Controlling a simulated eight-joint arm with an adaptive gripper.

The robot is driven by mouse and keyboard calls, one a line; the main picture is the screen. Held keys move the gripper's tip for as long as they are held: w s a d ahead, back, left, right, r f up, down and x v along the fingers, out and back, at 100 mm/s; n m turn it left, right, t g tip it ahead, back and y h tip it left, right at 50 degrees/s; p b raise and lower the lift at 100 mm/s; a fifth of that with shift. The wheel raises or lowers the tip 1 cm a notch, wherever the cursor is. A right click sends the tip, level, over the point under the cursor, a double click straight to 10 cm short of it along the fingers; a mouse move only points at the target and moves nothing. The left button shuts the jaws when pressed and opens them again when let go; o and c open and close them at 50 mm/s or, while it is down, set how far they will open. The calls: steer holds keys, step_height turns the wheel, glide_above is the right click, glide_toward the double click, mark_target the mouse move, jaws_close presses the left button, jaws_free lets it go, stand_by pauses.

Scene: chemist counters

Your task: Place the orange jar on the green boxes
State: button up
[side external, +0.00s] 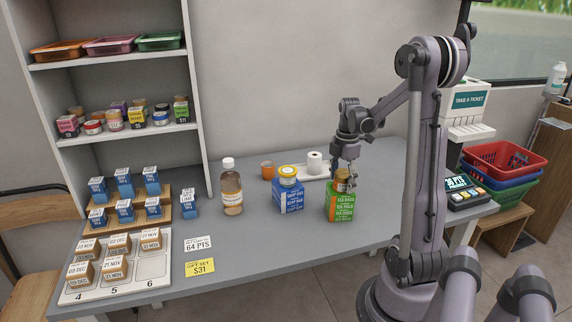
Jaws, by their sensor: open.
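The green boxes (340,206), with an orange band, stand on the grey counter right of the middle. The orange jar (342,184) sits upright on top of them, its upper part partly covered by my fingers. My gripper (346,172) points down, right at the jar's top, and is open. I cannot tell whether the fingers touch the jar.
Blue boxes (289,202) with a yellow-lidded jar (288,174) on top stand to the left. A brown bottle (231,190) is farther left. Behind are an orange cup (267,170) and a white tray (303,174) with a white roll (314,162). The counter's front middle is clear.

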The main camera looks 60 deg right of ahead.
mark_target(341, 172)
step_height(341, 172, up, 12)
steer(key=shift+f, duration=0.15)
steer(key=shift+w+a+r, duration=0.2)
steer(key=shift+a+r, duration=0.1)
steer(key=w+a+m+t+h, duration=0.1)
steer(key=w+a+m, duration=0.15)
steer(key=a, duration=0.55)
steer(key=w+a+m+t, duration=0.2)
steer(key=w+a, duration=0.2)
steer(key=a, duration=0.3)
steer(key=a+f+m+t, duration=0.2)
steer(key=a+m, duration=0.1)
steer(key=a, duration=0.6)
steer(key=a+f+m+t+y, duration=0.1)
steer(key=a+f+m+t, duration=0.1)
steer(key=a, duration=0.7)
steer(key=shift+f+m, duration=0.35)
steer(key=shift+m, duration=0.3)
